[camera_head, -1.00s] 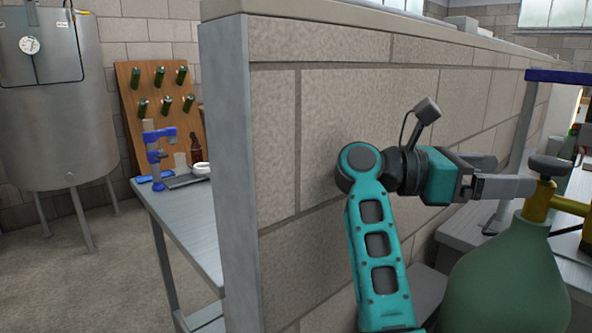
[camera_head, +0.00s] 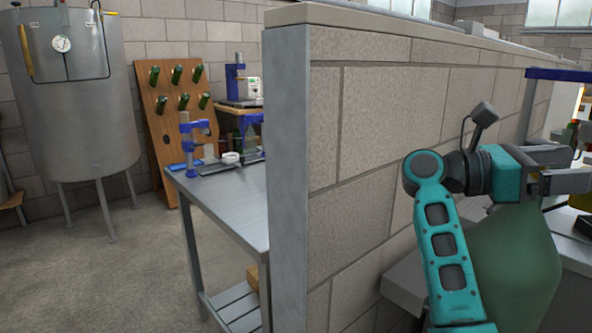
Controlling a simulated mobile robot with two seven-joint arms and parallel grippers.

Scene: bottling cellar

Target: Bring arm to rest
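One teal arm of mine comes up from the bottom right, and I take it to be my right arm. Its elbow is bent and its gripper (camera_head: 578,168) points right, near the right edge. My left gripper is not in view.
A block wall (camera_head: 360,130) with a grey end post (camera_head: 287,180) stands close in the middle. Left of it are a metal table (camera_head: 222,200), a wooden bottle rack (camera_head: 170,125) and a steel tank (camera_head: 75,110). The floor (camera_head: 120,275) at left is clear.

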